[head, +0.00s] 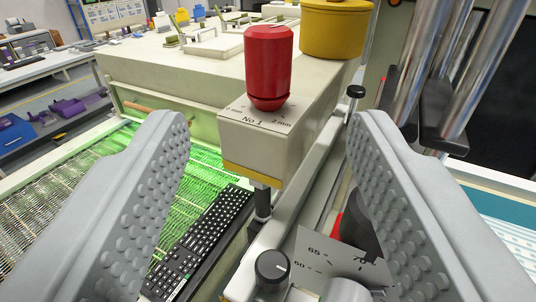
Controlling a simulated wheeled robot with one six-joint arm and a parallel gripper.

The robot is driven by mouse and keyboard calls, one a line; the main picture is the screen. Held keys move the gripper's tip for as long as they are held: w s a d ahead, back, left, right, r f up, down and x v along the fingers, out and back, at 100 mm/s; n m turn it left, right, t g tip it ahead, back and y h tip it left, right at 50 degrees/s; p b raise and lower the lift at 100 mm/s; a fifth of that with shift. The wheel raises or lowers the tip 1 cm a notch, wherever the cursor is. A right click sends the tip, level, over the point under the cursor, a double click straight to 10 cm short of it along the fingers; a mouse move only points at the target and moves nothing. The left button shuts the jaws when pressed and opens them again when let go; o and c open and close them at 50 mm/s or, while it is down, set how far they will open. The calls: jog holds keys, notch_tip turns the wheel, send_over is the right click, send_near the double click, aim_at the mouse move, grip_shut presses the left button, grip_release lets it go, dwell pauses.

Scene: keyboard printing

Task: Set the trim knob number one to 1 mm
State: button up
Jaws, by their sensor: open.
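The trim knob number one is a red upright knob (269,68) on a beige block (265,152) at the upper middle of the head view. The block's top plate is marked "No 1", with "0 mm" at the left and "2 mm" at the right. The knob's pointer setting cannot be made out. My gripper (268,122) is open, with its two grey dimpled fingers at the left and right of the view. The knob appears between and beyond the fingertips, and neither finger touches it.
A yellow knob (335,28) stands behind the red one. A black dial (272,267) and a scale plate (340,258) are below. A black keyboard (205,240) lies on the green-lit bed at the left. Shiny metal columns (475,70) rise at the right.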

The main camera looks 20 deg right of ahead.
jog(key=shift+v, duration=1.95)
